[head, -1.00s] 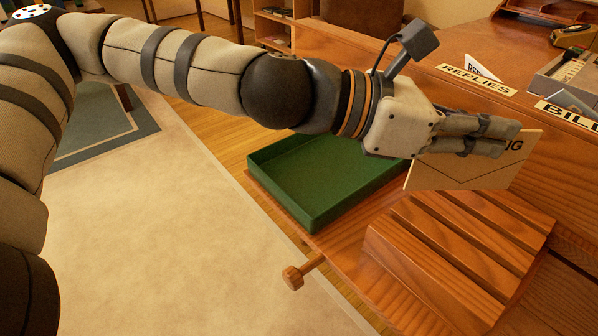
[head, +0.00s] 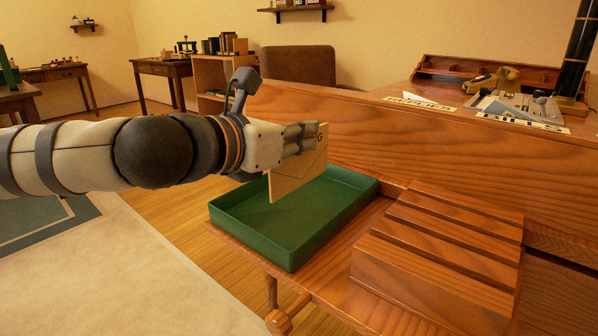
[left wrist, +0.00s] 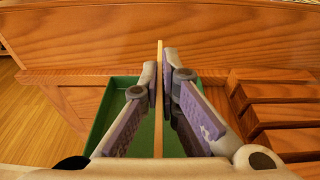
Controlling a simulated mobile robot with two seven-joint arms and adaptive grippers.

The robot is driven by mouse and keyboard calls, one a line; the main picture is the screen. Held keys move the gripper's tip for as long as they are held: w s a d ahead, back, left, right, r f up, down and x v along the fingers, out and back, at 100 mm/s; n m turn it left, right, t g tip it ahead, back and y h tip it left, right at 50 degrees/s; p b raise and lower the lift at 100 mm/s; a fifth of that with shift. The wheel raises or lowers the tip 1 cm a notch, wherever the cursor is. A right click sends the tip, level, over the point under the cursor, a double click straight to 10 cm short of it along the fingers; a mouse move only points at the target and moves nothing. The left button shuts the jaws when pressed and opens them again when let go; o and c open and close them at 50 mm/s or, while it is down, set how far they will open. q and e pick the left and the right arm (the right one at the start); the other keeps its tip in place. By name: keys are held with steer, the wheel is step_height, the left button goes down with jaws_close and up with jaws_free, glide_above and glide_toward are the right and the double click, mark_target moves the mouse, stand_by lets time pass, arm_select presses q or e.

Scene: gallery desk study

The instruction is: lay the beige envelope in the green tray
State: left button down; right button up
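The green tray (head: 300,258) is an open, shallow box on a wooden shelf. In the head view the envelope hangs above the tray, its lower edge near the tray's interior; I cannot tell the exact gap. The tray also shows behind the fingers in the left wrist view (left wrist: 105,110). My right gripper is out of view.
A slotted wooden rack (head: 440,250) stands right of the tray. A wooden desk panel (head: 400,140) rises behind both. The desktop above holds label cards (head: 525,122) and a telephone (head: 492,79). A wooden knob (head: 279,322) sticks out below the shelf.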

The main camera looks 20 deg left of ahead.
arm_select(q)
steer(key=f, duration=0.1)
steer(key=w+f+b, duration=0.1)
steer(key=f, duration=0.2)
steer(key=shift+w+a+f, duration=0.2)
steer(key=shift+w+a, duration=0.05)
steer(key=shift+a, duration=0.15)
steer(key=shift+f, duration=0.25)
steer(key=shift+f+b, duration=0.15)
steer(key=shift+b, duration=0.2)
steer(key=c, duration=1.8)
jaws_free()
